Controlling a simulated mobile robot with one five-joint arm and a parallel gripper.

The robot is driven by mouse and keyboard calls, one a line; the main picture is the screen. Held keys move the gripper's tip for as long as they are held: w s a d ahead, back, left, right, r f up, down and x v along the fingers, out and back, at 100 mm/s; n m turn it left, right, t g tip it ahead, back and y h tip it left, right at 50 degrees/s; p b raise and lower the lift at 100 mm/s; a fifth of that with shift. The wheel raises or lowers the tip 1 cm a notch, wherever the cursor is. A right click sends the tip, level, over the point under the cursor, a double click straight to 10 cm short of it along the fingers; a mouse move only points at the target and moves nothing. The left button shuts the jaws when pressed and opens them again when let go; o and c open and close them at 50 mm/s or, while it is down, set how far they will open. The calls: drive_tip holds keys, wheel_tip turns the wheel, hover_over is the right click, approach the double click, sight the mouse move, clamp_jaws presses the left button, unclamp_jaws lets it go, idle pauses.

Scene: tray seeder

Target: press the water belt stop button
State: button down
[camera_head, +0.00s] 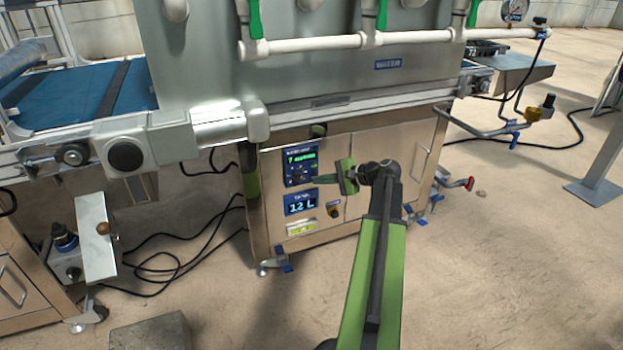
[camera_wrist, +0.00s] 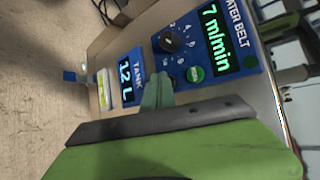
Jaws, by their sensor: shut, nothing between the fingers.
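In the wrist view the panel (camera_wrist: 220,22) appears turned sideways, with a black dial knob (camera_wrist: 171,40) and a green button (camera_wrist: 195,74). No stop button can be made out; part of the panel's lower edge is hidden by my gripper. My gripper (camera_wrist: 157,88) is shut and empty, its green fingertips in front of the gap between the water belt panel and the tank panel. It also shows in the head view (camera_head: 324,179), just right of the panel. Contact cannot be told.
The tank panel (camera_head: 301,204), reading 12 L, sits just below the water belt panel. A dark round knob (camera_head: 334,210) and a yellow-green label (camera_head: 301,228) are nearby. The conveyor rail (camera_head: 330,103) overhangs the cabinet. Black cables lie on the floor to the left.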

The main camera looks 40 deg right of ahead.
drive_tip(key=shift+s+a, duration=0.2)
drive_tip(key=shift+s, duration=0.2)
drive_tip(key=s+a, duration=0.2)
drive_tip(key=s, duration=0.3)
drive_tip(key=shift+s, duration=0.3)
drive_tip(key=shift+a, duration=0.1)
idle(0.4)
